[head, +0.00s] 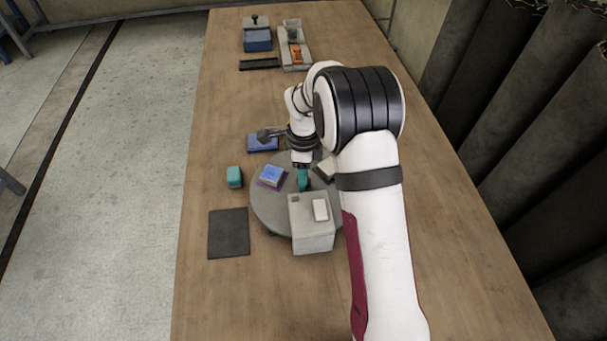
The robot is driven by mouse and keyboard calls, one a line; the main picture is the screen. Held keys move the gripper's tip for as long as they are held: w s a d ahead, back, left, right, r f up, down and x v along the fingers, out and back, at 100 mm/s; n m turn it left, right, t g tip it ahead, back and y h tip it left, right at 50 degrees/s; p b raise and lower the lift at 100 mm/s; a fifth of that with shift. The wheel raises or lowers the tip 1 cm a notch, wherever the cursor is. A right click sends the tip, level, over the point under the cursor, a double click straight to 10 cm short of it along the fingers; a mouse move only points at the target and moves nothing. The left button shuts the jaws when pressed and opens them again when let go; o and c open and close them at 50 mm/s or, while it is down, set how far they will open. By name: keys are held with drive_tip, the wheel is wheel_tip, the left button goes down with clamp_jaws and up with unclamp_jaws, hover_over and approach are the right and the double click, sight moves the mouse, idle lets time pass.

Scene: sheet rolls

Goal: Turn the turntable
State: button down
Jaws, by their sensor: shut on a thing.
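The turntable (267,212) is a round grey disc on the wooden table. Toward its left side lies a blue block (271,174) on a purple base. A grey box (313,241) with a pale piece (320,210) on top stands at its near side and hides part of the disc. A dark block (325,168) sits near its far right, partly hidden by my arm. My gripper (303,172) points down over the disc and is shut on a teal piece (303,181) just behind the grey box. Whether the teal piece is fixed to the disc cannot be told.
A teal block (234,177) and a dark square mat (228,233) lie left of the turntable. A blue item (262,143) lies behind it. A blue container (257,39), a grey tray (292,51) and a dark bar (259,64) are at the far end.

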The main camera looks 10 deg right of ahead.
drive_tip(key=shift+c, duration=2.1)
unclamp_jaws()
wheel_tip(320, 180, up, 16)
drive_tip(key=shift+f, duration=0.1)
drive_tip(key=s+r+n+y, duration=0.15)
drive_tip(key=s+n, duration=0.25)
drive_tip(key=s, duration=0.5)
drive_tip(key=s+r+n+h, duration=0.1)
drive_tip(key=s+r+n, duration=0.25)
drive_tip(key=s, duration=0.55)
drive_tip(key=s+f+n, duration=0.2)
drive_tip(key=s+n, duration=0.2)
drive_tip(key=s, duration=0.3)
drive_tip(key=s+f+n+y, duration=0.1)
drive_tip(key=s+f+n, duration=0.2)
drive_tip(key=s, duration=0.4)
drive_tip(key=shift+a+f+n, duration=0.15)
drive_tip(key=shift+a+n, duration=0.05)
drive_tip(key=shift+n, duration=0.15)
